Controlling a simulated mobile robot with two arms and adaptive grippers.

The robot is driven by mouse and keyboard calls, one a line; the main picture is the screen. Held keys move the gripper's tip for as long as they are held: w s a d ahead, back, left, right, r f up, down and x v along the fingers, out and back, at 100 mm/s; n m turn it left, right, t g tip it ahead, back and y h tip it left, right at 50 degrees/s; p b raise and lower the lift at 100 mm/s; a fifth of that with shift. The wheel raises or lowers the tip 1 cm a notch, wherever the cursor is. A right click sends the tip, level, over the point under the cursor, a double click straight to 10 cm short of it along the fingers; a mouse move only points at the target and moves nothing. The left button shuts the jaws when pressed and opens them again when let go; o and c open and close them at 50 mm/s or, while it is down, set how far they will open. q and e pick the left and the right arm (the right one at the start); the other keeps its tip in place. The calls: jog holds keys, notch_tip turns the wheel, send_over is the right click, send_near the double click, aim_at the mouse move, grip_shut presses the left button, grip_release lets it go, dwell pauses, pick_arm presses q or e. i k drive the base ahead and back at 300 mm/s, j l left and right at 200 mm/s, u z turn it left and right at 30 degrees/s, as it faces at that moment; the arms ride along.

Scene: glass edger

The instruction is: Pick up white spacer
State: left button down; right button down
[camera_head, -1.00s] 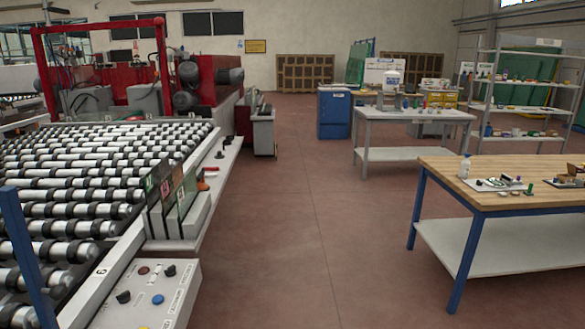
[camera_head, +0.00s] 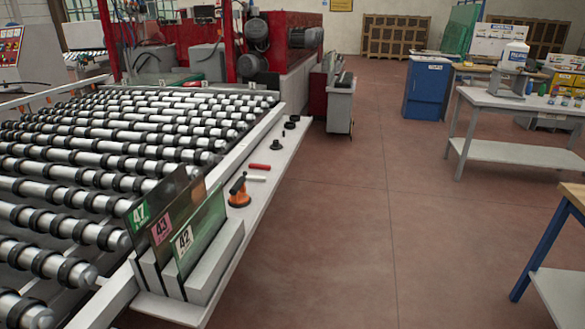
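A small flat white piece (camera_head: 257,178) lies on the pale side ledge (camera_head: 232,235) of the roller conveyor, just in front of a red bar-shaped piece (camera_head: 259,168). It looks like the white spacer, but it is too small to be sure. An orange and black tool (camera_head: 239,191) stands on the ledge nearer to me. Neither of my grippers is in view.
Glass plates labelled 47, 43 and 42 (camera_head: 200,230) stand in a slotted rack at the ledge's near end. Black round parts (camera_head: 276,147) sit farther along the ledge. The roller conveyor (camera_head: 110,150) fills the left. Open floor (camera_head: 350,230) lies right of it; workbenches stand farther right.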

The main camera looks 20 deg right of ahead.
aim_at(247, 177)
jog(key=i+l, duration=1)
jog(key=i, duration=0.2)
jog(key=l+u, duration=0.1)
jog(key=u, duration=0.45)
